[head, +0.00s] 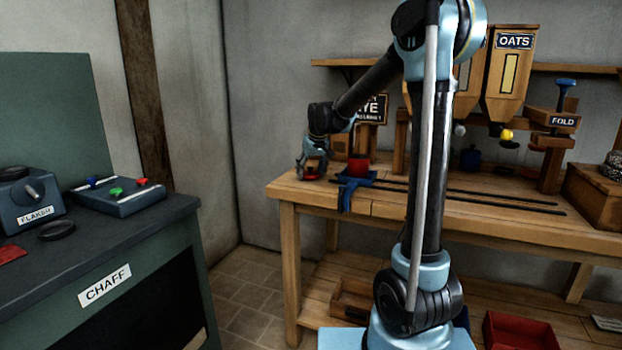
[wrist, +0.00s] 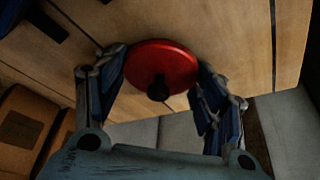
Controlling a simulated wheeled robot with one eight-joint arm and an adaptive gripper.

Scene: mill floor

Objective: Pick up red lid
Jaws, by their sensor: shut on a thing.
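The red lid (wrist: 160,66) is a round red disc with a dark knob at its middle. In the wrist view it sits between the two fingers of my gripper (wrist: 160,85), which are shut on its rim at both sides. In the head view my gripper (head: 312,170) is at the left end of the wooden workbench (head: 385,207).
Dark rails (head: 470,194) run along the bench. Wooden OATS hopper (head: 510,75) stands behind. A dark green CHAFF cabinet (head: 140,270) is at left, with floor between.

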